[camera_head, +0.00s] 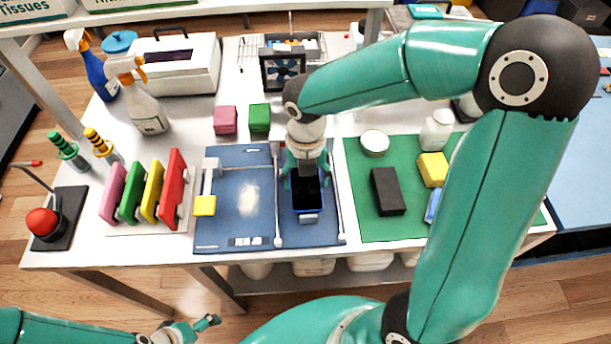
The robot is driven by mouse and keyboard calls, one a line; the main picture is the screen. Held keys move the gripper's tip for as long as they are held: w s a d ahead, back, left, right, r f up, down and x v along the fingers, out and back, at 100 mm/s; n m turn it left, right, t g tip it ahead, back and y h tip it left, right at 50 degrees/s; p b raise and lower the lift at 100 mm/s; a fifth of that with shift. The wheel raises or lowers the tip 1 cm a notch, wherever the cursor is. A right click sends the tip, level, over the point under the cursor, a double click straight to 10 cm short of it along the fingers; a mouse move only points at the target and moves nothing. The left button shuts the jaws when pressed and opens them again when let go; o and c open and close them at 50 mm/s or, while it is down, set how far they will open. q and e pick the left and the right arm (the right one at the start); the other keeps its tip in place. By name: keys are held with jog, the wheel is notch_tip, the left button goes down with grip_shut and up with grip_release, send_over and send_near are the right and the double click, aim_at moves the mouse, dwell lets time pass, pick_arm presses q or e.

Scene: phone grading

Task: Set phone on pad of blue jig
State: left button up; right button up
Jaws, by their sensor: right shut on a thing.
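My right gripper (306,174) points down over the right part of the blue jig (235,165) and is shut on a dark phone (307,199) with a blue edge. The phone is at or just above the jig, between two pale rails; I cannot tell whether it touches the surface. The gripper hides its far end. A yellow block (204,206) is at the jig's left side, and a pale smudge marks the jig's middle. My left gripper (190,330) is low at the bottom edge, away from the table; its finger opening is unclear.
A green mat (365,225) with a black block (387,191), a yellow block (433,169) and a round tin (374,143) lies right of the jig.

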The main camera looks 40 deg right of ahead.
jog(key=shift+f, duration=0.1)
jog(key=o, duration=1.4)
jog(key=shift+c, duration=0.2)
notch_tip(320, 180, up, 12)
